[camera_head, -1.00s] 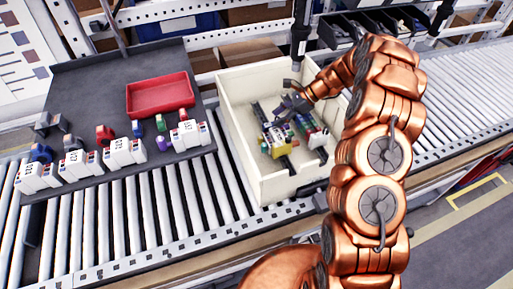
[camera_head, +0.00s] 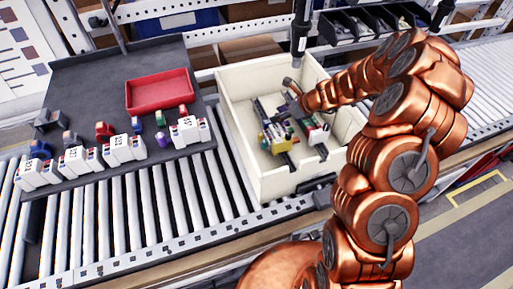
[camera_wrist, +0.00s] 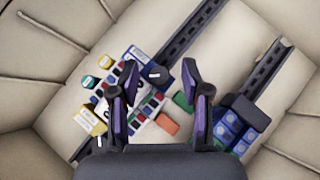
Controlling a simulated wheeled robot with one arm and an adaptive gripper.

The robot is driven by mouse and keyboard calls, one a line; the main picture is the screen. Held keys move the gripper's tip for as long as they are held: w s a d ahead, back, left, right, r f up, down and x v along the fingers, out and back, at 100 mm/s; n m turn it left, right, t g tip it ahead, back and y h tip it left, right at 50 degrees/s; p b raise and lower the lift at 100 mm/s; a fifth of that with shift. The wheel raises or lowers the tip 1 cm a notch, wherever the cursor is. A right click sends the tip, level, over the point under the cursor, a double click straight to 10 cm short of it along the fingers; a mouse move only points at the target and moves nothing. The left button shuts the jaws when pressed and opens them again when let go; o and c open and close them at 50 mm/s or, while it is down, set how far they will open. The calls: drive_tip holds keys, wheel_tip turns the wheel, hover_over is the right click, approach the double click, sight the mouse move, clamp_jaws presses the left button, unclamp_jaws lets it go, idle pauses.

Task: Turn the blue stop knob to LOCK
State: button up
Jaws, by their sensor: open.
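I cannot pick out a clearly blue stop knob or a LOCK mark. A small dark round knob (camera_wrist: 155,73), perhaps bluish, shows in the wrist view among terminal modules (camera_wrist: 140,98), between and just beyond my fingertips. My gripper (camera_wrist: 158,84) is open with nothing visibly between its fingers. In the head view my gripper (camera_head: 292,97) reaches down into the cream bin (camera_head: 240,125), over the modules on the rails. The fingers hide parts of the modules. A dark cylindrical tool (camera_head: 300,28) hangs upright above the bin's back.
Dark rails (camera_wrist: 190,40) cross the bin floor, and blue square modules (camera_wrist: 228,132) sit at right. The bin walls surround my gripper. A grey board (camera_head: 90,90) at left carries a red tray (camera_head: 160,92) and several numbered white blocks (camera_head: 118,150). Black bins (camera_head: 345,27) stand behind.

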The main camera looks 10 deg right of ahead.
drive_tip(key=shift+s+a+f+m+t+h+b, duration=0.1)
drive_tip(key=shift+m+t+h+b, duration=0.35)
drive_tip(key=shift+m+b, duration=0.4)
drive_tip(key=shift+a+f+m+t+h+b, duration=0.1)
drive_tip(key=shift+m+t+h+b, duration=0.35)
drive_tip(key=shift+m+b, duration=0.35)
drive_tip(key=m+t+h+b, duration=0.1)
drive_tip(key=m+b, duration=0.1)
drive_tip(key=b, duration=0.1)
drive_tip(key=shift+r+m+h, duration=0.1)
drive_tip(key=shift+m+h, duration=0.15)
drive_tip(key=shift+h, duration=0.15)
